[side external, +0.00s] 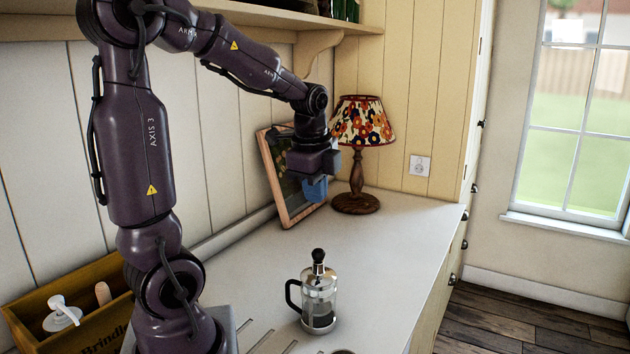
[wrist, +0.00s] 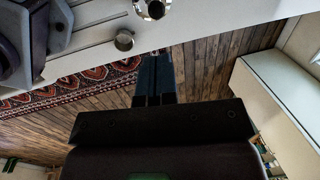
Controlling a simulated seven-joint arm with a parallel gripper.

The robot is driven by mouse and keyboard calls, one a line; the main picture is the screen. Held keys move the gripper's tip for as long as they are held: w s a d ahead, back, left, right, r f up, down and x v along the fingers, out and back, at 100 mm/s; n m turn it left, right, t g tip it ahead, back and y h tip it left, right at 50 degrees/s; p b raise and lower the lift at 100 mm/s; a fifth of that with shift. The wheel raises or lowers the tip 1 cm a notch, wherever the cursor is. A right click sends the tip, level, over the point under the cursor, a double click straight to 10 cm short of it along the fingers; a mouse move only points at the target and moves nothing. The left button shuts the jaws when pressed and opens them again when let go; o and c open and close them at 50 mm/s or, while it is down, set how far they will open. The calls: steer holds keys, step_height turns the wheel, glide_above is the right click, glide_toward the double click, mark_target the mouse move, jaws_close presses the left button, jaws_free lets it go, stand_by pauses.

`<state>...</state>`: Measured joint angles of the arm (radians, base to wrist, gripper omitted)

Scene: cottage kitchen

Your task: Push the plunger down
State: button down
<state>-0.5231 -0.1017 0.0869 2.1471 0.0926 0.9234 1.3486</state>
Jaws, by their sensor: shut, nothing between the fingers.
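A glass French press (side external: 319,296) with a metal frame and a black handle on its left stands upright on the counter. Its black plunger knob (side external: 318,255) sits above the metal lid. Something dark lies low inside the glass. My gripper (side external: 315,190) is shut and empty, well above the counter and behind the press, apart from it. In the wrist view my gripper's fingers (wrist: 155,80) are together, and a shiny round part of the press (wrist: 152,9) is cut off by the top edge.
A lamp with a floral shade (side external: 362,122) and a leaning framed board (side external: 286,180) stand behind my gripper. A wooden box (side external: 70,300) with a pump bottle is at left. A small round metal object (wrist: 124,40) is near the counter edge. The counter between lamp and press is clear.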

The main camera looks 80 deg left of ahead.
step_height(320, 180, up, 2)
steer(key=shift+d, duration=0.15)
stand_by(0.5)
steer(key=s+d+r+n+t+h, duration=0.1)
steer(key=d+n, duration=0.3)
steer(key=d, duration=0.5)
steer(key=s+d+r+n+t, duration=0.1)
steer(key=s+d+n+t, duration=0.2)
steer(key=d, duration=0.6)
steer(key=shift+s+d+n+h, duration=0.2)
steer(key=shift+s+n+h, duration=0.2)
steer(key=shift+n, duration=0.6)
